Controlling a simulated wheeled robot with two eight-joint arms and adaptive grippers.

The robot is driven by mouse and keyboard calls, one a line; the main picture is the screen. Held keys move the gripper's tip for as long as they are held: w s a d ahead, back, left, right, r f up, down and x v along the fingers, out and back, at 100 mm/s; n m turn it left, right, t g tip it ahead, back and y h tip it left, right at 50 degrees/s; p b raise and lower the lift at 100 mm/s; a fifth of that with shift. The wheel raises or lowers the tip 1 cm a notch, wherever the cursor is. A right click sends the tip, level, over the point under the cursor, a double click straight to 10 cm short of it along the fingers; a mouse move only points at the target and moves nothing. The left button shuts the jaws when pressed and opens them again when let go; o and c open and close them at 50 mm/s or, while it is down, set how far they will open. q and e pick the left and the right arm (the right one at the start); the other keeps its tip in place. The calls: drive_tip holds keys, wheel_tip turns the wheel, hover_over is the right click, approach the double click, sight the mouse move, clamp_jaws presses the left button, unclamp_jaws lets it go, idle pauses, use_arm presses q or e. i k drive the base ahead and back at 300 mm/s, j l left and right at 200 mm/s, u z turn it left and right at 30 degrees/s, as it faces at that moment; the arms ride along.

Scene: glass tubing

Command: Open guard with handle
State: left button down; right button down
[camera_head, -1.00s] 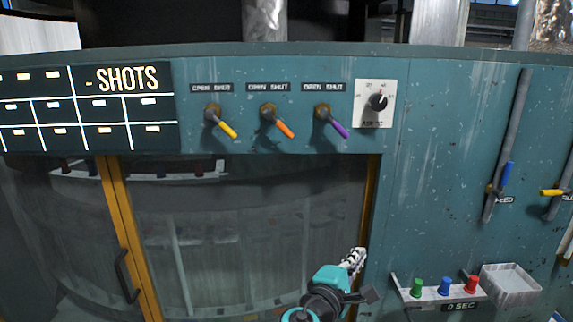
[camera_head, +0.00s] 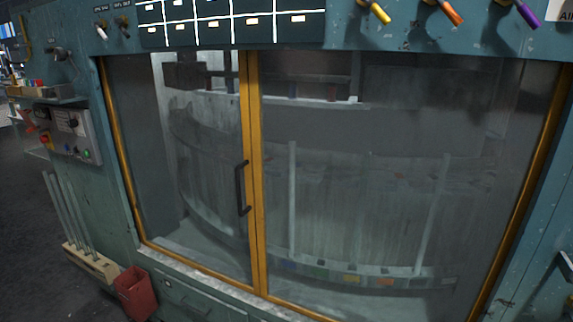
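The guard (camera_head: 200,150) is a pair of glazed panels in yellow frames on the front of a teal machine. Its two panels meet at a yellow middle post and look closed. A black vertical bar handle (camera_head: 241,188) sits on the left panel, just beside that post. A drum-like machine interior shows dimly through the glass. Neither of my grippers is in view.
A grey control box (camera_head: 72,135) with buttons sticks out at the left. Below it stand a wooden rack (camera_head: 91,264) of tubes and a red bin (camera_head: 136,292) on the floor. Coloured levers (camera_head: 447,12) line the top right. The space before the handle is clear.

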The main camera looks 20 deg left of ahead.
sight(242, 60)
drive_tip(key=u, duration=1.6)
